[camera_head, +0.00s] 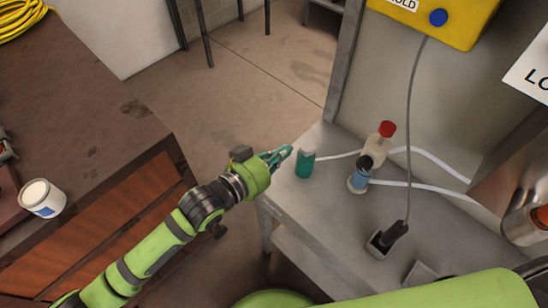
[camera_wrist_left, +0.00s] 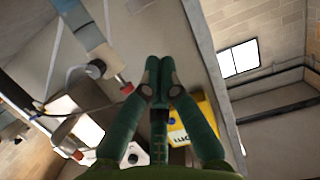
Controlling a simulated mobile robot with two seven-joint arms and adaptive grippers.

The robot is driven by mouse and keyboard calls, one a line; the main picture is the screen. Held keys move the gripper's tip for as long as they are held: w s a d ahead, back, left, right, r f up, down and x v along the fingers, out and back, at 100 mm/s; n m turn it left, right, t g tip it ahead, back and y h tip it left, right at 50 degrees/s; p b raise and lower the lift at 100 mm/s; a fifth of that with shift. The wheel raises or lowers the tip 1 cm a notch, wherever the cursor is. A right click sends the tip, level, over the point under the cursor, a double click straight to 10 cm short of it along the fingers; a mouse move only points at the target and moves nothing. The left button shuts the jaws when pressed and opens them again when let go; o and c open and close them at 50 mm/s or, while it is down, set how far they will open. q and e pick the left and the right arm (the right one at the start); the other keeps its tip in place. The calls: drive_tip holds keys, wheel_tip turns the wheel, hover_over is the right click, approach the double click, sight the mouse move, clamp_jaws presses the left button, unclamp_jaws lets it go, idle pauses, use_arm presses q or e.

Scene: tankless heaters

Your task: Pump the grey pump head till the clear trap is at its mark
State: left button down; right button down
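A green body with a grey top, apparently the pump with its grey pump head (camera_head: 307,153), stands upright near the far-left corner of the grey bench. A pale tube runs from it toward a pale bottle with a red cap (camera_head: 379,147). In front of that stands a small bottle with blue contents and a black cap (camera_head: 358,181); I cannot tell which is the clear trap, nor read a mark. My left gripper (camera_head: 287,153) is just left of the pump, apparently apart from it. Its fingertips (camera_wrist_left: 160,62) are together with nothing visible between them. My right gripper is out of view.
The grey bench (camera_head: 330,215) also bears a dark plug-like piece in a small box (camera_head: 388,240), with a cable rising to a yellow box (camera_head: 455,22). White hoses run right toward a metal casing. A brown cabinet (camera_head: 90,130) with a paint can (camera_head: 42,199) stands left.

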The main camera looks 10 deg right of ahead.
use_arm(q)
drive_tip(key=shift+v, duration=1.35)
drive_tip(key=shift+d+r, duration=0.1)
idle(0.4)
